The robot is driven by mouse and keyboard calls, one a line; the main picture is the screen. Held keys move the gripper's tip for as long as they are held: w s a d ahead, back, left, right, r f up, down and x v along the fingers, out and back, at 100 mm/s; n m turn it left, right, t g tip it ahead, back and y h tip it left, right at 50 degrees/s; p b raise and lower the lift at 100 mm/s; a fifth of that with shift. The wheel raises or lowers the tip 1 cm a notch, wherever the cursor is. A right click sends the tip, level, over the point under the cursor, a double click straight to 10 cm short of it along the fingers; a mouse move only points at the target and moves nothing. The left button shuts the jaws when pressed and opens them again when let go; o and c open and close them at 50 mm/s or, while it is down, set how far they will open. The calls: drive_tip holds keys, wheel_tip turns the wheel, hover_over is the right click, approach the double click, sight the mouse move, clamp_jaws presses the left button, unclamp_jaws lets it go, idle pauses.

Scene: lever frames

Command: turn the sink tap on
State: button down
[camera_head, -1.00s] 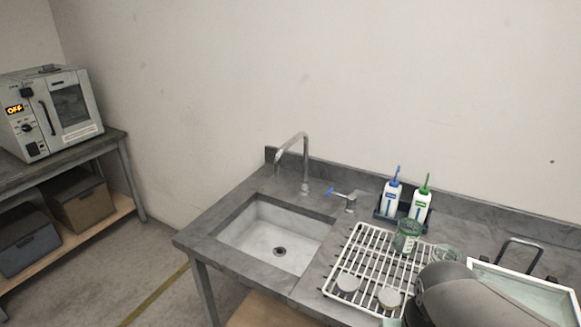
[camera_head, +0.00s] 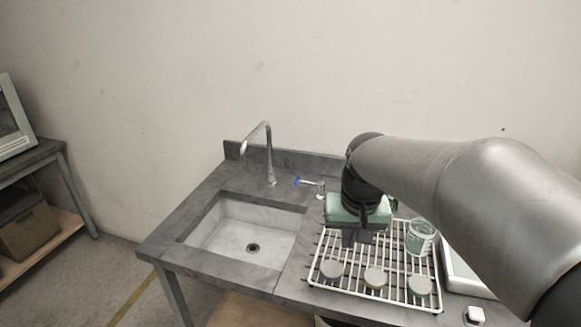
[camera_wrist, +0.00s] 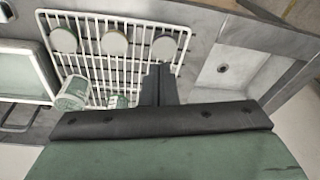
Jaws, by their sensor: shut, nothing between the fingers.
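The sink tap (camera_head: 268,150) is a grey gooseneck spout behind the basin. Its lever (camera_head: 310,184), with a blue tip pointing left, stands on the counter just right of the spout. The stone-grey sink (camera_head: 225,228) is empty, with a dark drain; part of it shows in the wrist view (camera_wrist: 235,72). My gripper (camera_head: 358,238) points down over the drying rack, to the right of and nearer than the lever, apart from it. Its fingers (camera_wrist: 159,84) are shut and empty. The lever is not visible in the wrist view.
A white wire drying rack (camera_head: 322,262) holds several round lids and a glass beaker (camera_head: 420,237). A white-framed tray (camera_head: 462,268) lies to the right. My arm hides the counter behind it. A bench (camera_head: 45,152) stands far left. The counter left of the lever is clear.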

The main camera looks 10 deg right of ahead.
drive_tip(key=w+d+m+t+h+b, duration=0.3)
drive_tip(key=w+b, duration=0.4)
drive_tip(key=w, duration=2.4)
drive_tip(key=w+a+f+t+b, duration=0.1)
drive_tip(key=w+a+f+b, duration=0.1)
drive_tip(key=w, duration=0.4)
drive_tip(key=w+a+f+t+b, duration=0.1)
drive_tip(key=w+a+f+b, duration=0.1)
drive_tip(key=w+a+f, duration=0.2)
drive_tip(key=shift+w+a+f+t+b, duration=0.15)
drive_tip(key=shift+w+f+t+b, duration=0.3)
drive_tip(key=shift+w, duration=0.65)
